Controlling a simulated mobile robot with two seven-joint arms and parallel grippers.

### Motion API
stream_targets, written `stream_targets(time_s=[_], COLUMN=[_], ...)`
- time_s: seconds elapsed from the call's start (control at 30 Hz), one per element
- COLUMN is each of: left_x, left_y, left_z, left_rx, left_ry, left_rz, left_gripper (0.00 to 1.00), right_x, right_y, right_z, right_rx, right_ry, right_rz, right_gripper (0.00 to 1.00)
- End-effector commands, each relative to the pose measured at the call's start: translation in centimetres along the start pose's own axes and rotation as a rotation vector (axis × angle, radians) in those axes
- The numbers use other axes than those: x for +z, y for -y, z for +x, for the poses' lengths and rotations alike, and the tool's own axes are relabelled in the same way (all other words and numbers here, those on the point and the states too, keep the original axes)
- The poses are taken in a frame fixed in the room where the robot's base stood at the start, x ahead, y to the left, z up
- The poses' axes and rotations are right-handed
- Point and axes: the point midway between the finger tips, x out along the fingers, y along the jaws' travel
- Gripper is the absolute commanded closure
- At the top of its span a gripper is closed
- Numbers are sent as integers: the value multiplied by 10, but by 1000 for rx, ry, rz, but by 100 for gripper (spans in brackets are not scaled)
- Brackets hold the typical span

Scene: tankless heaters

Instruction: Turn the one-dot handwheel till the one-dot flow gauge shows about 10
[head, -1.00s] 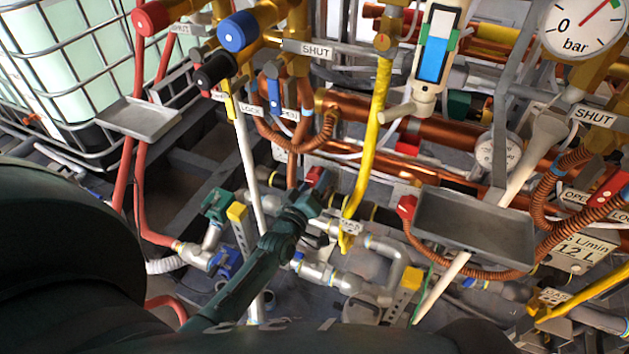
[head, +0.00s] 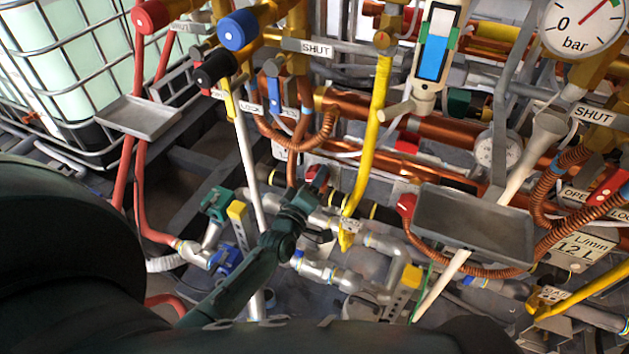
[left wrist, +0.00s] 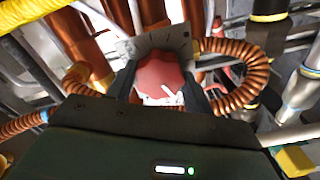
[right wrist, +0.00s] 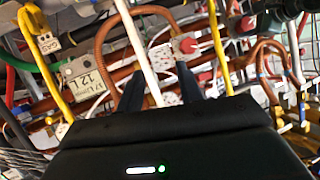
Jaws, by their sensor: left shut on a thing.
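A red handwheel (head: 317,176) sits low in the middle of the head view, partly hidden by my left gripper (head: 305,196). In the left wrist view the red handwheel (left wrist: 160,78) is between the two fingers of my left gripper (left wrist: 160,90), which is shut on it. A white mark shows on its face. A small round dial (head: 497,150) is also too small to read. My right gripper (right wrist: 160,72) has its fingers apart.
Copper pipes, yellow pipes and corrugated hoses crowd the space around the wheel. A grey tray (head: 472,228) is to the right, another grey tray (head: 139,117) to the left. A large bar gauge (head: 584,22) is at upper right. A white pipe (right wrist: 140,50) passes before my right gripper.

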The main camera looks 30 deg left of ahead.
Motion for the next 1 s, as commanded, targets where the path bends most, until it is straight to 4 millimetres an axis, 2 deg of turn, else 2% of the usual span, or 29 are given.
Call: stream_targets(time_s=[0.07, 0.1, 0.17, 0.43, 0.57, 1.0], left_x=[0, 0, 0, 0, 0, 0], left_y=[0, 0, 0, 0, 0, 1], left_z=[0, 0, 0, -2, -14, -106], left_rx=[-1, -1, 0, -1, -2, -4], left_ry=[0, 0, 0, 0, 1, 2], left_rz=[1, 1, 1, 1, 1, 2], left_gripper=[71, 45, 40, 39, 39, 39], right_x=[1, 1, 2, 2, 0, 1], right_y=[0, 0, 0, 0, 0, 3], right_z=[-1, -1, -1, -1, -2, 3], right_rx=[0, 0, 0, 0, 0, -9], right_ry=[2, 3, 4, 4, 6, 33], right_rz=[0, 1, 1, 1, 2, 6], right_gripper=[64, 64, 64, 64, 64, 64])
